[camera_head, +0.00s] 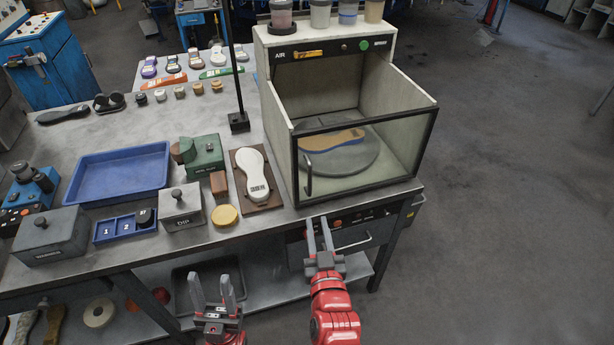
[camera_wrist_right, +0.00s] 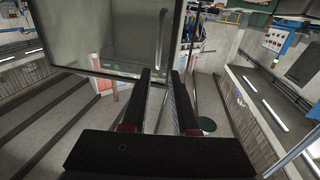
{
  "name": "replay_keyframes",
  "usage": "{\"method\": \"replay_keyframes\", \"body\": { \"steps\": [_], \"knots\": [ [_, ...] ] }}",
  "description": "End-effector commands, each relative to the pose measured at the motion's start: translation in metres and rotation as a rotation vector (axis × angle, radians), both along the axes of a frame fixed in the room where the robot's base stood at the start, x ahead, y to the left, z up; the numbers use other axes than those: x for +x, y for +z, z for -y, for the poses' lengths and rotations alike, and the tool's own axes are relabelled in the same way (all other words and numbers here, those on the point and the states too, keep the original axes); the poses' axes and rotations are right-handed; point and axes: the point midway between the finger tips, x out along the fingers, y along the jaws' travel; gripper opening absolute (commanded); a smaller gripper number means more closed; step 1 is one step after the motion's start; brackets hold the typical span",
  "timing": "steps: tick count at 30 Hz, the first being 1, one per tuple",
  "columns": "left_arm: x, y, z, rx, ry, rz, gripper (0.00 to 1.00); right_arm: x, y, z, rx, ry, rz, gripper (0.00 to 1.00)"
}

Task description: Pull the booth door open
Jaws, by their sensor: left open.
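The booth (camera_head: 420,100) is a pale box at the right end of the bench. Its glass door (camera_head: 365,119) has a black frame and stands closed across the front. The dark upright door handle (camera_head: 308,176) is near the door's left edge; the handle also shows in the right wrist view (camera_wrist_right: 160,38). My right gripper (camera_head: 317,224) is open and empty, just below and in front of the handle, apart from it. In the right wrist view its fingers (camera_wrist_right: 162,78) point toward the door. My left gripper (camera_head: 211,282) is open and empty, lower left, in front of the bench.
A white sole on a brown board (camera_head: 270,203) lies left of the booth. A grey DIP box (camera_head: 182,208), yellow disc (camera_head: 225,216) and blue tray (camera_head: 75,182) are further left. Jars stand on the booth roof. The floor to the right is clear.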

Motion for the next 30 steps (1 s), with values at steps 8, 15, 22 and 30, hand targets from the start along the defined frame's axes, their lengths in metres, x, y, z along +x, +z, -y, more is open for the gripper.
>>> {"method": "replay_keyframes", "body": {
  "steps": [8,15,22,30],
  "knots": [
    [0.000,0.014,0.000,0.000,0.000,0.000,0.50,0.059,0.004,-0.005,-0.004,-0.004,0.003,0.27],
    [0.000,0.027,0.000,0.000,0.000,0.000,0.50,0.106,0.004,-0.010,-0.002,-0.004,0.002,0.27],
    [0.000,0.037,0.000,0.000,0.000,0.000,0.50,0.139,0.004,-0.013,0.000,-0.005,0.005,0.27],
    [0.000,0.040,0.000,0.000,0.000,0.000,0.50,0.153,0.002,-0.016,0.000,-0.004,0.004,0.27]
  ]
}}
